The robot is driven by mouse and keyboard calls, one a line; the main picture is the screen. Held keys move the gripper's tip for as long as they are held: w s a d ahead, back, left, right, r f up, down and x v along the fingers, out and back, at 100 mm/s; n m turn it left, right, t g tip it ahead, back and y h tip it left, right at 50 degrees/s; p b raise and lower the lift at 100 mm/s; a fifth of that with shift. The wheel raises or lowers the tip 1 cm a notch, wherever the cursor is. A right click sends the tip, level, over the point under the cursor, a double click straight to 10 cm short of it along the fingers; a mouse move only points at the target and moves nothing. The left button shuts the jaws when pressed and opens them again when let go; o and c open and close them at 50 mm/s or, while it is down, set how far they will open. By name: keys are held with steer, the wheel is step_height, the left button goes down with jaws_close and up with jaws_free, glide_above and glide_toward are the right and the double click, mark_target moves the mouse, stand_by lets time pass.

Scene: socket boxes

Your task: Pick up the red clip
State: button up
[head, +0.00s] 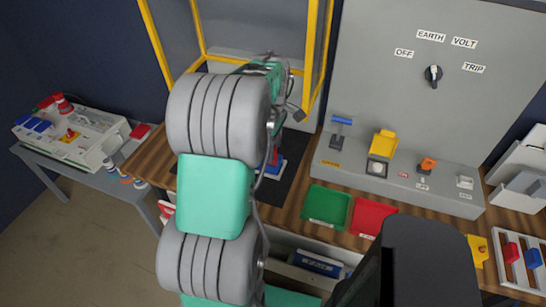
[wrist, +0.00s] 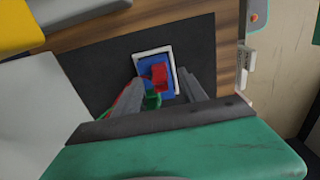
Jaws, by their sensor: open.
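In the wrist view, a red clip-like piece (wrist: 160,73) stands on a blue block with a white edge (wrist: 143,64), on a dark mat (wrist: 95,73). A green piece (wrist: 152,101) sits just nearer to me. My gripper (wrist: 157,82) is open, its two grey fingers on either side of the red piece; I cannot tell whether they touch it. In the head view, my arm hides most of this spot; part of the blue block (head: 275,166) shows past it.
Yellow posts (head: 318,60) frame the mat area. A grey panel (head: 400,120) with a knob and switches stands to the right. A green tray (head: 326,206) and a red tray (head: 372,217) lie on the wooden bench. A rack (head: 518,260) holds red and blue pieces.

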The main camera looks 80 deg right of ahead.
step_height(320, 180, down, 3)
steer(key=shift+f, duration=0.15)
jaws_close()
stand_by(0.4)
